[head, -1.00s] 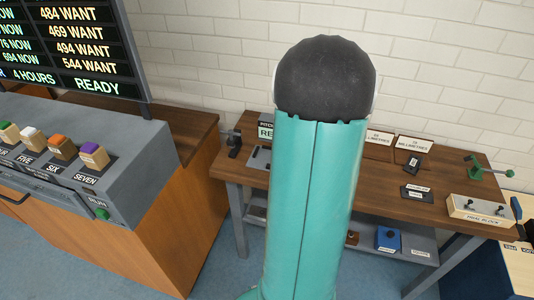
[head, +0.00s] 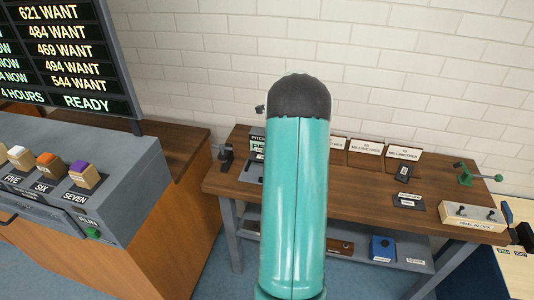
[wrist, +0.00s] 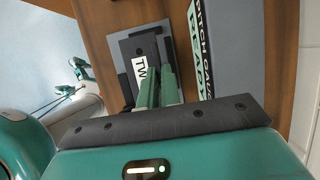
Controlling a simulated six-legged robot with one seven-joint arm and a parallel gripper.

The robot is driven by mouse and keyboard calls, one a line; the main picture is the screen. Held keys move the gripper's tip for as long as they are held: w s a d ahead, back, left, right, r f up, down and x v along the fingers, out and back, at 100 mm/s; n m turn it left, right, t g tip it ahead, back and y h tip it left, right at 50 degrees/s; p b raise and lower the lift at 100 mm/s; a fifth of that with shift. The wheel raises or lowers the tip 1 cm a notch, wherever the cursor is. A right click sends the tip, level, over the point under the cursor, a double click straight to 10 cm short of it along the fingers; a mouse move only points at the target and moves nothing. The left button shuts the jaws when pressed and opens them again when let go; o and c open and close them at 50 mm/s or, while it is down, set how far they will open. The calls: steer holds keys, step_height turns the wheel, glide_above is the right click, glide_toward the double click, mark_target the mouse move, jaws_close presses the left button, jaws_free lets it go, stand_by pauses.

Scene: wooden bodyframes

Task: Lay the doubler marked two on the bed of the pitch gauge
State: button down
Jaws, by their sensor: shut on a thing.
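The doubler marked two (wrist: 128,48) is a dark plate with a white label, partly cut off from view by my fingers. In the wrist view my gripper (wrist: 162,84) has its green fingers shut on the doubler. The pitch gauge (wrist: 203,45) stands close on the right, its sign showing READY. The doubler is over or on the gauge's grey bed; I cannot tell whether they touch. In the head view the pitch gauge (head: 257,142) is at the table's left end, with part of its bed (head: 249,172) showing. My arm hides the gripper and doubler there.
The wooden table (head: 345,203) also bears dark labelled plates (head: 408,202), millimetre signs (head: 403,153), a trial block (head: 473,217) and a green-handled tool (head: 478,175). A blue block (head: 382,248) sits on the lower shelf. A grey console (head: 110,190) stands left.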

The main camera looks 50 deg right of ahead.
steer(key=shift+w+f, duration=0.15)
steer(key=shift+f, duration=0.7)
steer(key=shift+w+f, duration=0.1)
steer(key=shift+f, duration=0.75)
steer(key=shift+d+f, duration=0.1)
steer(key=shift+f, duration=0.1)
steer(key=shift+f, duration=0.3)
steer(key=shift+f, duration=0.1)
steer(key=c, duration=1.6)
jaws_free()
steer(key=shift+s+f, duration=0.1)
